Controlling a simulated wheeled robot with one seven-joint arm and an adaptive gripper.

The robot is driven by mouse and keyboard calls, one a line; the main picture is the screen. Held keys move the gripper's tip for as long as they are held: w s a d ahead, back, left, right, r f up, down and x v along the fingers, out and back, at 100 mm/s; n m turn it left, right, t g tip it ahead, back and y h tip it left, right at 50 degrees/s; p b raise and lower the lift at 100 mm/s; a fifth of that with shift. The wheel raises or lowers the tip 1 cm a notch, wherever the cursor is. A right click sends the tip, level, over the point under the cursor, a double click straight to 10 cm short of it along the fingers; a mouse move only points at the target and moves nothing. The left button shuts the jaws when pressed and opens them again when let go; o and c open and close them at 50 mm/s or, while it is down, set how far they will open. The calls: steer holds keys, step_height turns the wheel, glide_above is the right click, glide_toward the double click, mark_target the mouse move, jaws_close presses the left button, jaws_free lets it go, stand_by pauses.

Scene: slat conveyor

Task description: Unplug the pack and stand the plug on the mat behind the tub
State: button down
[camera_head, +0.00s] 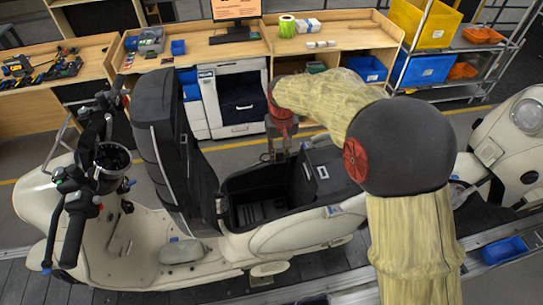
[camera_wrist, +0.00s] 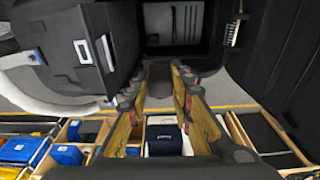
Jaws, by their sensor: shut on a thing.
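The cream scooter's open black tub (camera_head: 243,215) sits under its raised seat; it also shows at the top of the wrist view (camera_wrist: 178,22). A black pack with a pale label (camera_head: 318,172) is at the tub's right side, and a black block with pale labels (camera_wrist: 92,50) is at left in the wrist view. My gripper (camera_head: 283,150) is upright at the tub's far edge. Its fingers (camera_wrist: 160,78) are closed on a dark piece, apparently the plug (camera_wrist: 160,73), largely hidden between them. Whether it touches the pack or a cable cannot be told. The mat is not clearly distinguishable.
The raised black seat (camera_head: 165,125) stands left of the tub. A white printer (camera_head: 232,97) and wooden benches (camera_head: 325,38) stand behind the scooter. A second scooter (camera_head: 520,130) is at right. A blue bin (camera_head: 504,250) lies on the conveyor.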

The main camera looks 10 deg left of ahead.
steer(key=w+d+p, duration=0.3)
steer(key=w+d, duration=1)
steer(key=w, duration=0.3)
steer(key=shift+w+d, duration=0.15)
steer(key=shift+w, duration=0.2)
stand_by(0.7)
steer(key=shift+f+b, duration=2.85)
steer(key=shift+f, duration=2.2)
steer(key=shift+f+b, duration=0.65)
steer(key=shift+f, duration=0.5)
steer(key=c, duration=1.5)
jaws_free()
step_height(320, 180, up, 12)
steer(key=s, duration=0.1)
steer(key=shift+s+d, duration=0.15)
steer(key=shift+d, duration=0.15)
